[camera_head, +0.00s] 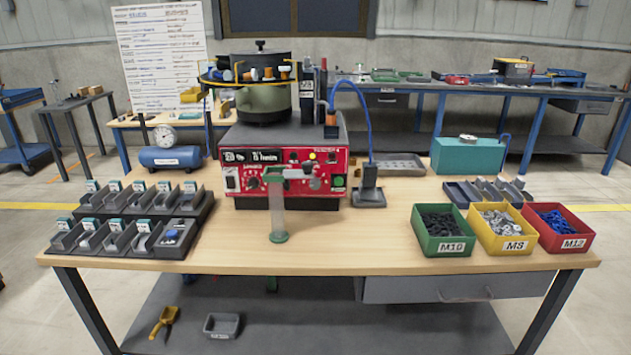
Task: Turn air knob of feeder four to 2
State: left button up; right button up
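The bowl feeder (264,98) stands at the back middle of the wooden table, a dark green bowl with a black lid. Its red control panel (240,170) faces me, with a dark display, small knobs, a yellow light and a green button (339,181). A dark round knob (253,182) sits on the panel's lower left. The panel's lettering and the knob settings are too small to read, so I cannot tell which is the air knob. A clear tube (278,222) with a green top and base stands before the panel and hides part of it. Neither gripper shows.
Grey part bins (118,237) stand at the left. Green (444,245), yellow (499,243) and red (563,240) bins stand at the right. A blue air tank (172,158) with a gauge is at the back left. The table (340,255) is clear in front.

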aim_at(314, 183)
jog(key=z, duration=0.2)
jog(key=k, duration=0.35)
jog(key=u, duration=1.3)
jog(key=i, duration=1)
jog(key=z, duration=0.6)
